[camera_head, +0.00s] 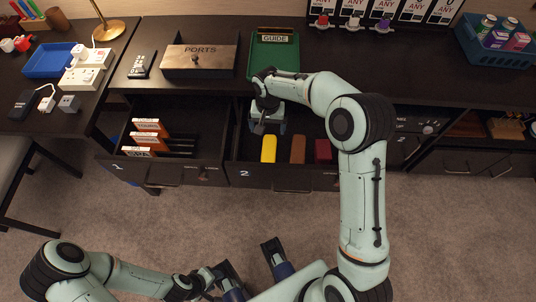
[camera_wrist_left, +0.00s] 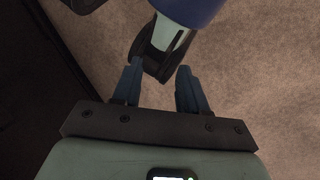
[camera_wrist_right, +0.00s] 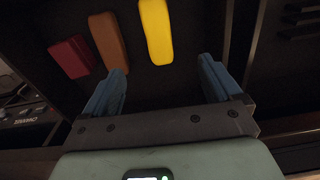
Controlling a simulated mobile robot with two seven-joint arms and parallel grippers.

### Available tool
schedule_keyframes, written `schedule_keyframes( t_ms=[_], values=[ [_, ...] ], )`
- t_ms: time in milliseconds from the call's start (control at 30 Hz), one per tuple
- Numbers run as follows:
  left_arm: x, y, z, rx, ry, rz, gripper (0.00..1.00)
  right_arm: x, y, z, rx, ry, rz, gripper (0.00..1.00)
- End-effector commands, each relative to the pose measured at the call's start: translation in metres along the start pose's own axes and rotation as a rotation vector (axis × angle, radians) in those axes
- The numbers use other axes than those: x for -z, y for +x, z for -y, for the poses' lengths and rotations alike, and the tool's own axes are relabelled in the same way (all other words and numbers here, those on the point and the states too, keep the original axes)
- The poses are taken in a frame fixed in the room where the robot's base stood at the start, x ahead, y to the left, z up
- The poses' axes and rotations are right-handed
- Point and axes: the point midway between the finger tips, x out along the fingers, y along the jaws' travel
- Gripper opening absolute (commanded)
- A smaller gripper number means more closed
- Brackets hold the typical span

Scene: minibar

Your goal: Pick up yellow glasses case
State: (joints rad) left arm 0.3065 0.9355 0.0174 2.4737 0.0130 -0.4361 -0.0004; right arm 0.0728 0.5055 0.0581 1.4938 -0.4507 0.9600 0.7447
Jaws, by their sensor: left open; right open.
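The yellow glasses case (camera_head: 268,149) lies in the open drawer marked 2, at the left of a row of cases. It also shows in the right wrist view (camera_wrist_right: 156,30), beyond the fingertips and between their lines. My right gripper (camera_head: 257,124) is open and empty above the drawer, just behind and left of the yellow case. Its two blue fingers (camera_wrist_right: 163,80) show apart in the right wrist view. My left gripper (camera_head: 224,284) is low at the bottom of the head view, far from the drawer. Its fingers (camera_wrist_left: 158,75) are apart with nothing between them.
A brown case (camera_head: 298,149) and a dark red case (camera_head: 322,150) lie right of the yellow one. The left open drawer (camera_head: 185,120) holds several orange-and-white items. On the counter above are a PORTS box (camera_head: 200,60) and a green GUIDE tray (camera_head: 272,58).

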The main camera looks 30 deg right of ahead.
Motion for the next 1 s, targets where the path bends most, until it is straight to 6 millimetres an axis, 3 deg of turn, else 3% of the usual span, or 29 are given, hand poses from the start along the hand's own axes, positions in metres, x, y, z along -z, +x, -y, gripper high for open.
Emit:
schedule_keyframes(
  t_ms=[33,167,367,600,1000],
  values=[
    [0.007,0.014,0.003,-0.002,0.001,-0.016,0.43,-0.001,0.019,0.0,-0.003,-0.001,0.005,0.92],
    [0.017,0.028,0.005,-0.006,0.002,-0.04,0.43,-0.001,0.038,0.0,-0.006,-0.001,0.01,0.92],
    [0.027,0.033,0.006,-0.007,0.002,-0.068,0.43,-0.002,0.061,-0.001,-0.008,0.0,0.013,0.92],
    [0.042,0.041,0.01,-0.005,-0.002,-0.108,0.43,-0.002,0.106,-0.002,-0.008,-0.001,0.013,0.92],
    [0.054,0.047,0.013,-0.003,-0.005,-0.14,0.43,-0.001,0.138,-0.004,-0.007,0.0,0.012,0.92]
  ],
)
